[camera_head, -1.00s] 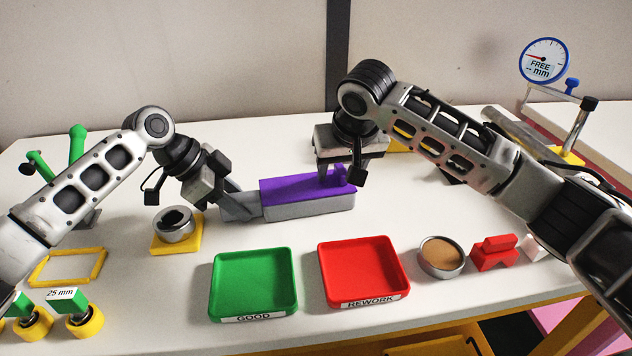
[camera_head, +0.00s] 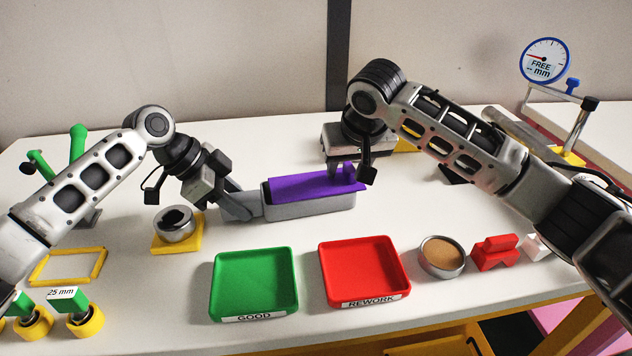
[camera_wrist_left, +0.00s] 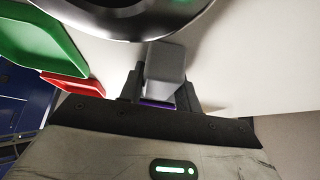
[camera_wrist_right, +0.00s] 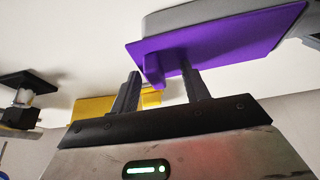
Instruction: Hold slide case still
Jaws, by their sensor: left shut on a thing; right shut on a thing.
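The slide case is a long grey box (camera_head: 310,209) with a purple lid (camera_head: 312,187), lying on the white table behind the trays. The lid sticks out a little past the box's right end. My left gripper (camera_head: 238,204) is shut on the box's left end; the left wrist view shows the grey end (camera_wrist_left: 166,62) between its fingers. My right gripper (camera_head: 347,172) is at the lid's right end. In the right wrist view its fingers straddle a small purple tab (camera_wrist_right: 153,70) on the lid, and it is shut on that tab.
A green GOOD tray (camera_head: 254,283) and a red REWORK tray (camera_head: 362,272) stand in front. A metal ring on a yellow base (camera_head: 176,246) is left of the case. A cork-filled dish (camera_head: 442,256) and red block (camera_head: 494,252) are right. A dial gauge (camera_head: 545,60) stands at the back right.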

